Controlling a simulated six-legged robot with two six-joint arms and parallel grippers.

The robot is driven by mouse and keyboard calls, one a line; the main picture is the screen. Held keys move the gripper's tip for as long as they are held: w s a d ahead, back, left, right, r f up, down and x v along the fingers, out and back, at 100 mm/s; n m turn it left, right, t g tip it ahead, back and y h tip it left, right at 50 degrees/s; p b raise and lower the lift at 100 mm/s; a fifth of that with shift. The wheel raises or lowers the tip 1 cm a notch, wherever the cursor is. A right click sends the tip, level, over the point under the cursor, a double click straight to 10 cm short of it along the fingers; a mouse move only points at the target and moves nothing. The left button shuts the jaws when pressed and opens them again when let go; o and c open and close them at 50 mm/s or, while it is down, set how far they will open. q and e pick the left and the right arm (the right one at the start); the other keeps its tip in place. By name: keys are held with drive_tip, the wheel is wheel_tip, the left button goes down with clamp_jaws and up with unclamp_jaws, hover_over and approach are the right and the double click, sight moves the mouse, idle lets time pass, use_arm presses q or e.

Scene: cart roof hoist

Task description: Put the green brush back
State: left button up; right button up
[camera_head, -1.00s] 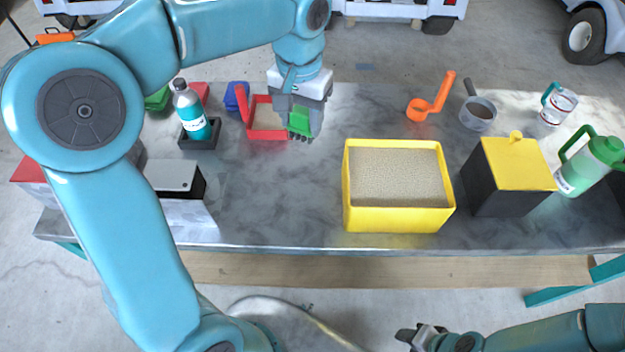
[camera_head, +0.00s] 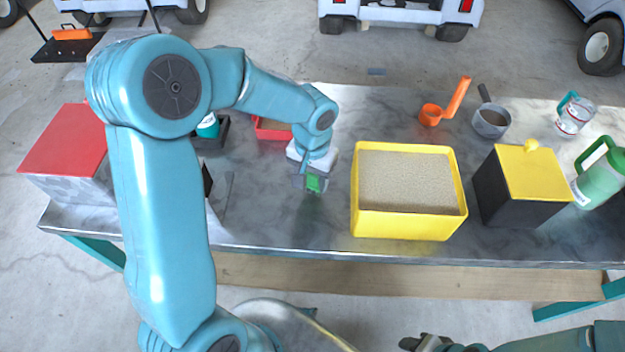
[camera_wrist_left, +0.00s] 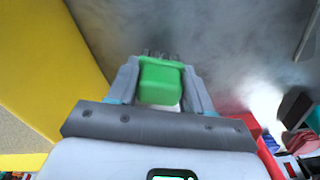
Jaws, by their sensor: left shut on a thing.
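The green brush (camera_head: 314,183) is held in my left gripper (camera_head: 313,184), over the table between the red tray and the yellow bin. In the left wrist view the brush's green block (camera_wrist_left: 160,82) sits between the two fingers (camera_wrist_left: 160,90), with grey bristles at its far end. I cannot tell whether the bristles touch the table. The red tray (camera_head: 270,129) is partly hidden behind my left arm. My right gripper (camera_head: 425,342) is at the bottom edge, away from the table; its jaws are too small to read.
A yellow bin of grainy material (camera_head: 405,225) stands right of the brush. A black box with a yellow lid (camera_head: 520,185), an orange scoop (camera_head: 445,105) and a grey pot (camera_head: 491,121) are further right. A red-topped box (camera_head: 65,140) is at left. The table in front of the brush is clear.

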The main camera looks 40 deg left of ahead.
sight(312, 175)
use_arm(q)
drive_tip(key=shift+f, duration=0.75)
drive_tip(key=o, duration=1.3)
drive_tip(key=shift+f, duration=0.1)
wheel_tip(312, 175, up, 12)
drive_tip(key=shift+r+p, duration=0.15)
drive_tip(key=shift+p, duration=0.3)
drive_tip(key=shift+s+d, duration=0.1)
drive_tip(key=shift+s, duration=0.05)
